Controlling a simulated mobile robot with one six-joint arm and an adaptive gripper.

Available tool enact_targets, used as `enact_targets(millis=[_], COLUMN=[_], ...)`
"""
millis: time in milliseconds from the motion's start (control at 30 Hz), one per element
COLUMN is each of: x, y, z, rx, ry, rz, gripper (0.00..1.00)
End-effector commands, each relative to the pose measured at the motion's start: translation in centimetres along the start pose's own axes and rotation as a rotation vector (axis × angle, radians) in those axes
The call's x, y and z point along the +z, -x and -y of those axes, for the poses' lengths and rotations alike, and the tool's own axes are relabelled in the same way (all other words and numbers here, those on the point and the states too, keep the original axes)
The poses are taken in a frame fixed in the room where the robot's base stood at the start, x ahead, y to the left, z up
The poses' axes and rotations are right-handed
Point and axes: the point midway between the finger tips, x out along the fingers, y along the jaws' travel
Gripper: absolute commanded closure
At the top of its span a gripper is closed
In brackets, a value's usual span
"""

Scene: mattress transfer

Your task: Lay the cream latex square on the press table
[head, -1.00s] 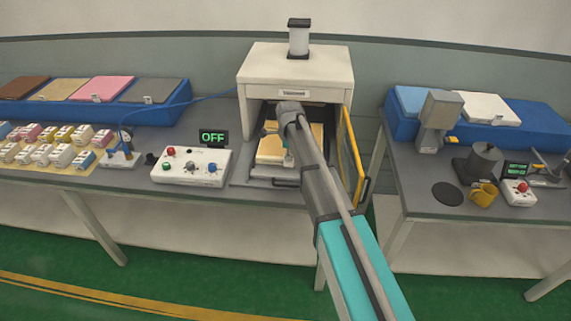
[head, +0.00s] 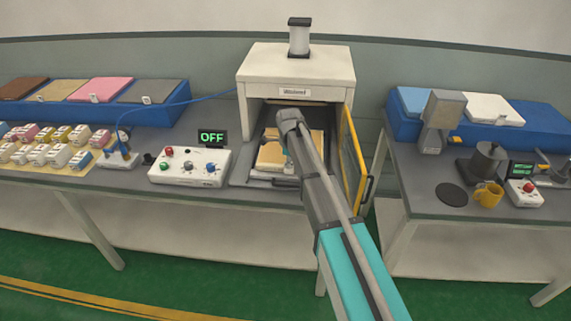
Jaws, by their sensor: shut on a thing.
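The cream latex square (head: 270,154) is inside the open press (head: 294,70), over the grey press table (head: 243,174). My arm reaches in from the lower right. My gripper (head: 288,166) is at the square's right part and shut on it; the arm's end hides most of the fingers and the square's right side. I cannot tell whether the whole square rests on the press table.
The press's yellow-framed door (head: 351,152) stands open, close to the right of my arm. A control box (head: 188,166) and a sign reading OFF (head: 213,137) are left of the press.

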Motion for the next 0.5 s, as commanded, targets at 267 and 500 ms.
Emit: enact_targets(millis=[267, 500], x=[-0.03, -0.03], y=[-0.26, -0.26], z=[0.0, 0.01], rx=[0.0, 0.0], ry=[0.0, 0.0], rz=[0.0, 0.0], gripper=[0.73, 0.55])
